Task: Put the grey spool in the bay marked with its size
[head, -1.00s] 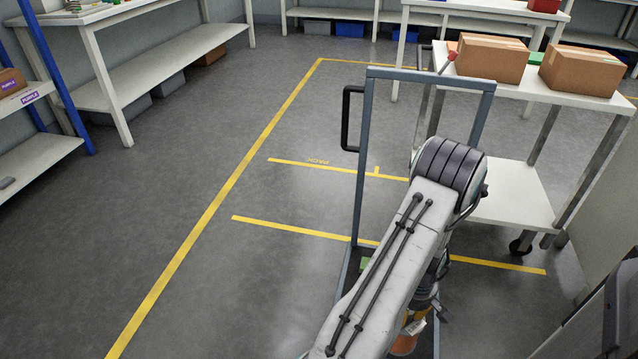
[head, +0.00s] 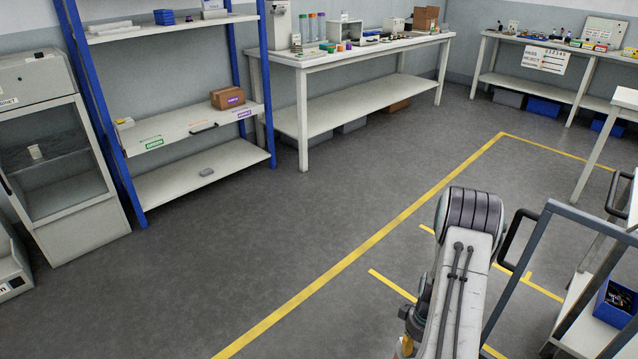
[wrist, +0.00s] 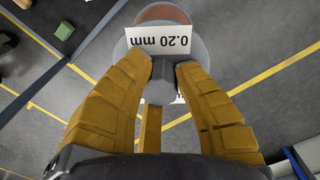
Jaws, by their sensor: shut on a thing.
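In the wrist view the grey spool (wrist: 159,88) is held between the two ochre fingers of my gripper (wrist: 165,68), which is shut on its narrow grey middle. A white label on the spool reads "0.20 mm", upside down in this view. A reddish-brown round part shows beyond the label. The spool is held above the floor. In the head view my arm hides the spool and most of the gripper. No bay marked with a size is readable in the frames.
A blue-posted shelf (head: 215,118) carries a brown box (head: 227,97) and small coloured labels. A glass-fronted cabinet (head: 62,150) stands to its left, a long workbench (head: 350,52) to its right. A trolley frame (head: 528,265) is close on my right. Grey floor (head: 270,235) is clear at left centre.

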